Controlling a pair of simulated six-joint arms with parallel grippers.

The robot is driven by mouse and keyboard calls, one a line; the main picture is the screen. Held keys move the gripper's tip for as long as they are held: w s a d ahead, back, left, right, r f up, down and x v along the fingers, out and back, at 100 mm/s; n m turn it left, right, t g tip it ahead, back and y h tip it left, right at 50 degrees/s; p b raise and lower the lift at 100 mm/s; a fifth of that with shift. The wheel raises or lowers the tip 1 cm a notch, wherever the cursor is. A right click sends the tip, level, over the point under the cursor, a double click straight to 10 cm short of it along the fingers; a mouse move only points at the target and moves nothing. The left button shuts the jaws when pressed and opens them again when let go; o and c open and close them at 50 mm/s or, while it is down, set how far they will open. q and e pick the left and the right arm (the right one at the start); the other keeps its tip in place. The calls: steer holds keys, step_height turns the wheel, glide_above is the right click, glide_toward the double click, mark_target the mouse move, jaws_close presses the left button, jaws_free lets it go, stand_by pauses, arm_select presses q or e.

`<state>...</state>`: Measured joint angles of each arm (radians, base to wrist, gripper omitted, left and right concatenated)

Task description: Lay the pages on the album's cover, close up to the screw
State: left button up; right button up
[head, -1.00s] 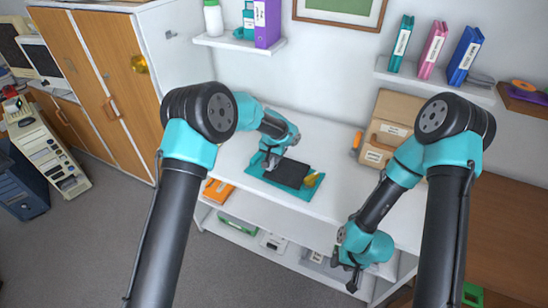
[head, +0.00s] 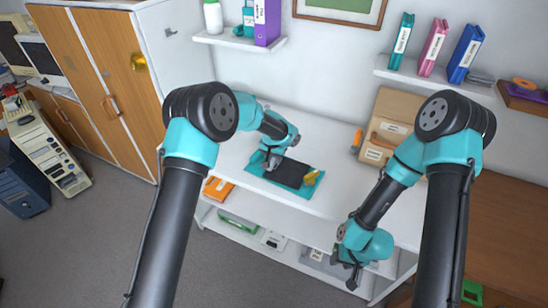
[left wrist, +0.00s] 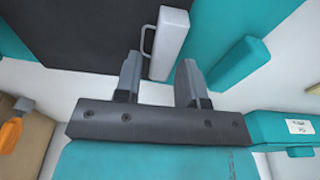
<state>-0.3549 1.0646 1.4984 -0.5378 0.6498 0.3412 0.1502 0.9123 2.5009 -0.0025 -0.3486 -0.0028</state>
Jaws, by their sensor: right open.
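The album's teal cover (head: 262,178) lies flat on the white table, and it also shows in the left wrist view (left wrist: 215,25). Black pages (head: 291,172) lie over it, seen again in the left wrist view (left wrist: 85,28). A small yellow piece (head: 312,177) is at the cover's right end; I cannot tell whether it is the screw. My left gripper (head: 268,164) is low over the cover's left part. Its fingers (left wrist: 160,80) are apart, with a pale grey block with a handle (left wrist: 171,40) between and beyond them. My right gripper (head: 348,275) is open and empty, out by the table's front edge.
A cardboard box (head: 375,152) and an orange item (head: 357,140) stand at the table's back right. A teal block (left wrist: 240,62) sits near the left fingers. Binders stand on wall shelves above. The table between cover and right arm is clear.

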arm_select(q)
steer(key=shift+o, duration=1)
steer(key=shift+r, duration=0.1)
step_height(320, 180, up, 17)
steer(key=s, duration=0.2)
steer(key=shift+a, duration=0.45)
